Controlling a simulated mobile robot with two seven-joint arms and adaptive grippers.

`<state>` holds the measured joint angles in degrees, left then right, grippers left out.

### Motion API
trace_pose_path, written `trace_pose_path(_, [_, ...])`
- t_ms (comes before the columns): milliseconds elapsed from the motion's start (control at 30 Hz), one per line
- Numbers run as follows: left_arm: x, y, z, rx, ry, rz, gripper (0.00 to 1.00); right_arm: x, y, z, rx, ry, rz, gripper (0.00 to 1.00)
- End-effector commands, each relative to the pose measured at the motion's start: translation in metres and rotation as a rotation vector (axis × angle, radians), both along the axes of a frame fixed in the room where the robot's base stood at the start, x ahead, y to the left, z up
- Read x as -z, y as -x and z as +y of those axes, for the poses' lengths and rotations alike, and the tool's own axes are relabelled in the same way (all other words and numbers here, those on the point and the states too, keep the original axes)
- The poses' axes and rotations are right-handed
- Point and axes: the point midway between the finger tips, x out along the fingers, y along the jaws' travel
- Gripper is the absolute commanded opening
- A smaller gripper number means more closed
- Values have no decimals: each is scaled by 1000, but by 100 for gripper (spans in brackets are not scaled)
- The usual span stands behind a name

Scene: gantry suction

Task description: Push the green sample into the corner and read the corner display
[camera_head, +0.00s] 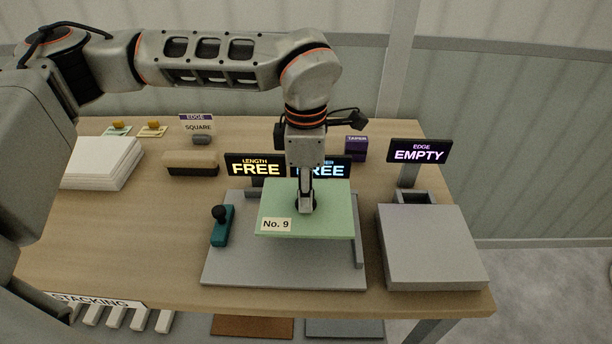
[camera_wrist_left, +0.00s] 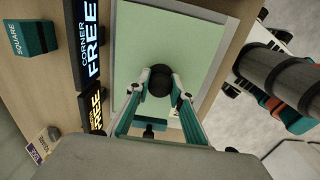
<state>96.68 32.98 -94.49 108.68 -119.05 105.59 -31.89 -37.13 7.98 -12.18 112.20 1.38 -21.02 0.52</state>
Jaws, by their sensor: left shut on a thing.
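The green sample (camera_head: 275,205) is a flat pale-green sheet labelled "No. 9". It is over the grey base plate (camera_head: 232,272); I cannot tell if it rests on it. My left gripper (camera_head: 306,206) points down at the sheet's middle. In the left wrist view its fingers (camera_wrist_left: 160,84) are shut on a round black knob (camera_wrist_left: 159,80) on the green sheet. The corner display (camera_head: 335,167) is partly hidden behind the gripper; the left wrist view shows it reading "CORNER FREE" (camera_wrist_left: 86,42). The length display (camera_head: 254,166) reads "LENGTH FREE". My right gripper is not in view.
A low grey rail (camera_head: 359,253) stands at the plate's right side. A teal block with a black knob (camera_head: 221,230) is left of the sample. A grey box (camera_head: 430,240) stands right, before a display reading "EDGE EMPTY" (camera_head: 419,151). White sheets (camera_head: 100,163) are stacked left.

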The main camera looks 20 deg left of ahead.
Motion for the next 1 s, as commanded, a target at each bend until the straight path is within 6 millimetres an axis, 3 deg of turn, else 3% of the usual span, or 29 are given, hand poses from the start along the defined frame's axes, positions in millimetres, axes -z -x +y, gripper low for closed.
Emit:
trace_pose_path(367, [2,-1,0,0,1,-1,0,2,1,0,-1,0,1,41])
trace_pose_path(1000, [55,0,0,1,0,1,0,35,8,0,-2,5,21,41])
